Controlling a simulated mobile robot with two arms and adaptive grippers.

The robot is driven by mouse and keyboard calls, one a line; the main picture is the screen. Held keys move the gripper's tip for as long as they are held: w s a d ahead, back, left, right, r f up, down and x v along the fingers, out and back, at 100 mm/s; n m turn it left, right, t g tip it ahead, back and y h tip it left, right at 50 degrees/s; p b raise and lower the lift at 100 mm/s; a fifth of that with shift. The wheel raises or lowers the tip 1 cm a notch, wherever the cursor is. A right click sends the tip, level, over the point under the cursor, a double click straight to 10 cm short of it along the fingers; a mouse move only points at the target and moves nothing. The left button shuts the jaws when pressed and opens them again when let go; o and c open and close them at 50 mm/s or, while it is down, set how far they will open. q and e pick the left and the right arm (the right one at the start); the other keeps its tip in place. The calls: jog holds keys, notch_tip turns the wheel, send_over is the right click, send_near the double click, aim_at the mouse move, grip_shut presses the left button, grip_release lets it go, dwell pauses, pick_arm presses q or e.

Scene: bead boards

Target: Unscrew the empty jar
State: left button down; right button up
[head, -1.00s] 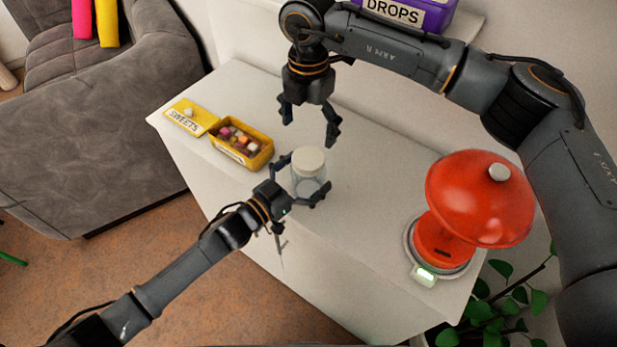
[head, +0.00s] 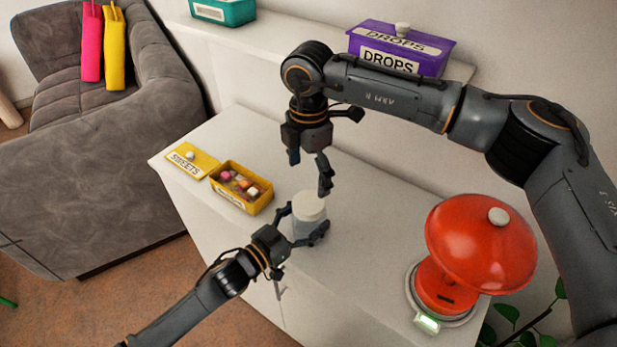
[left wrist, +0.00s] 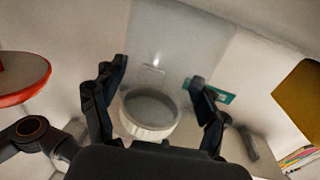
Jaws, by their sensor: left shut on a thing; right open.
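The jar (head: 303,230) has a clear body and a cream lid (head: 309,206). It stands upright on the white cabinet top, and I see no contents in it. My left gripper (head: 304,222) is shut around the jar's body from the front left. In the left wrist view the lid (left wrist: 151,112) shows between the two dark fingers. My right gripper (head: 309,174) points down above and just behind the lid, open and empty. One of its fingertips is close to the lid's back right edge; I cannot tell if they touch.
A yellow box of sweets (head: 221,201) and its yellow lid (head: 184,169) lie left of the jar. A red dish on a scale (head: 480,245) stands to the right. A purple drops box (head: 400,45) is on the shelf behind. Clear cabinet top lies between jar and scale.

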aim_at(309, 202)
jog(key=shift+f, duration=0.3)
notch_tip(309, 202, down, 7)
jog(key=shift+f, duration=0.2)
